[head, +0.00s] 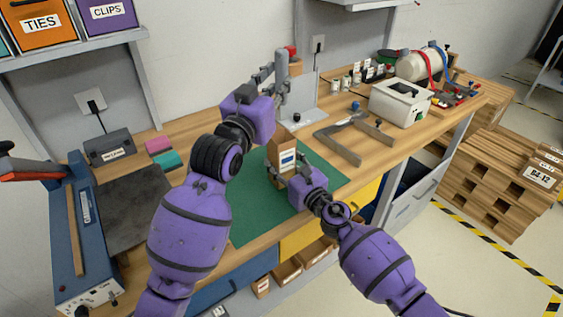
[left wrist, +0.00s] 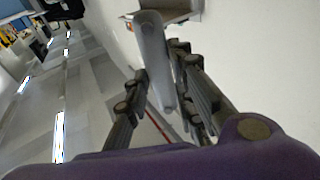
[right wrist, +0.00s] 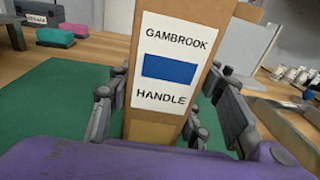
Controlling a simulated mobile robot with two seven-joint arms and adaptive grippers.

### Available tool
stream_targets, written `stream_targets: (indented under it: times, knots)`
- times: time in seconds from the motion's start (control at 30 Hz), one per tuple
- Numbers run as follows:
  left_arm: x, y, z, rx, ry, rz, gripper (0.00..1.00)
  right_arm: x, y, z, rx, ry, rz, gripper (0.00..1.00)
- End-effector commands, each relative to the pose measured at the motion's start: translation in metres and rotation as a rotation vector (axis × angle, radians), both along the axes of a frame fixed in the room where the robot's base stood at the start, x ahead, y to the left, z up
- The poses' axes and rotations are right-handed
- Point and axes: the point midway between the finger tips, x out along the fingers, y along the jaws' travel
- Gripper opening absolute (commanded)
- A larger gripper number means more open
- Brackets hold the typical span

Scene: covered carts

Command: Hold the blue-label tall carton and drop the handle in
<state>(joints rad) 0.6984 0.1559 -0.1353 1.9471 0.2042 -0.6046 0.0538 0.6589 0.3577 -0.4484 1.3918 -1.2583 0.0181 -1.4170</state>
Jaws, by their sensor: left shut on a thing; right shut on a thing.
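The tall cardboard carton (head: 283,150) stands on the green mat (head: 248,215). Its label, with a blue block and the words GAMBROOK HANDLE, faces me in the right wrist view (right wrist: 168,65). My right gripper (head: 288,178) is shut on the carton low down, with a finger on either side. My left gripper (head: 272,88) is raised above and a little left of the carton, shut on a grey handle (head: 281,70). The handle, long with a rounded end, also shows between the fingers in the left wrist view (left wrist: 155,62). The carton's opening is not clearly visible.
A grey metal bracket frame (head: 350,135) and a white box (head: 400,101) lie right of the mat. Pink (head: 158,145) and teal (head: 168,160) blocks and a dark box (head: 109,147) are at left. A grey upright plate (head: 303,100) stands behind the carton.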

Motion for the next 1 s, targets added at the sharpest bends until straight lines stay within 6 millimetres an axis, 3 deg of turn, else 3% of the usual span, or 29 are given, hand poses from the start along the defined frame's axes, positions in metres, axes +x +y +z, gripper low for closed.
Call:
stream_targets:
  times: [1.0]
  knots:
    - [0.0,0.0,-0.063,0.001,0.002,0.0,0.0,0.0,0.0,0.0,-0.001,0.001,0.0,0.21]
